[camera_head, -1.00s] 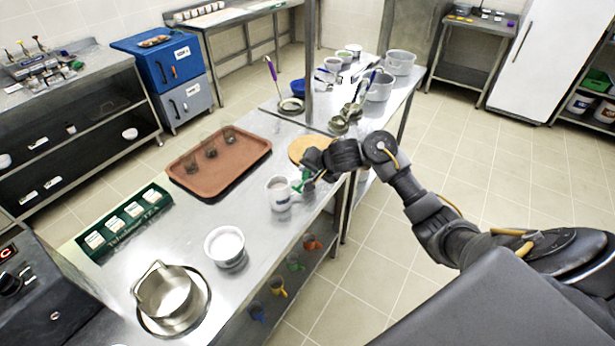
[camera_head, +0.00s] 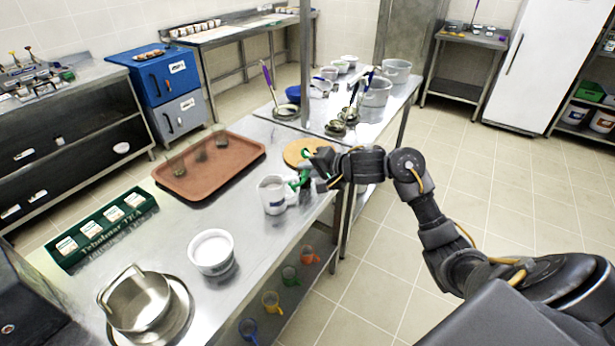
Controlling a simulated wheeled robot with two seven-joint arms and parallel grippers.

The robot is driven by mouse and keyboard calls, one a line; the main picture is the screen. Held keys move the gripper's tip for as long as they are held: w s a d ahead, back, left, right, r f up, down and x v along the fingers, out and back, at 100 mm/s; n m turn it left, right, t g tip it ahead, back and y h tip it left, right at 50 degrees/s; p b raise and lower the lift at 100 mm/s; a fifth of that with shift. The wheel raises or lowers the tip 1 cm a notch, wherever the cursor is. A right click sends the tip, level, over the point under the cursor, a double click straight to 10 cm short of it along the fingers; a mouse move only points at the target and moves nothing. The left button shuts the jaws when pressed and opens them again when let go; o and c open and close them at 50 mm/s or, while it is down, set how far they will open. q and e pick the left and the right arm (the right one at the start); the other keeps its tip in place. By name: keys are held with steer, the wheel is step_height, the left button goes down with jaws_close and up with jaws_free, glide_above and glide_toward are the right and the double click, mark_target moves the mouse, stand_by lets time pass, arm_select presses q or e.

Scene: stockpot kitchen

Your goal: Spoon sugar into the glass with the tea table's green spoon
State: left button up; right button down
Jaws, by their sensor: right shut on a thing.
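My right gripper (camera_head: 322,165) is shut on the green spoon (camera_head: 303,179), whose green parts show beside the jaws; its far end is hard to make out. The spoon is just right of a white jug (camera_head: 272,194) with a dark label; whether they touch I cannot tell. A white bowl (camera_head: 210,255) with white contents, looking like sugar, stands nearer on the steel table. Small clear glasses (camera_head: 222,141) stand on the brown tray (camera_head: 240,160). My left gripper is out of view.
A round wooden board (camera_head: 296,150) lies behind my gripper. A green tea box (camera_head: 98,228) and a steel pot (camera_head: 137,302) stand on the left. A post (camera_head: 306,70) rises beyond the board. Coloured cups (camera_head: 270,301) sit on the shelf below.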

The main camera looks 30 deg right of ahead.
steer(key=f+m+t+y+b, duration=0.1)
steer(key=t+b, duration=0.1)
steer(key=t, duration=0.1)
steer(key=d+m+t+y+b, duration=0.1)
steer(key=t+b, duration=0.2)
steer(key=s+f+m+t+y+b, duration=0.1)
steer(key=m+t+y+b, duration=0.1)
steer(key=t+b, duration=0.1)
steer(key=shift+s+d+f, duration=0.1)
steer(key=shift+d+f, duration=0.05)
steer(key=shift+f, duration=0.2)
stand_by(0.4)
stand_by(1.3)
stand_by(0.7)
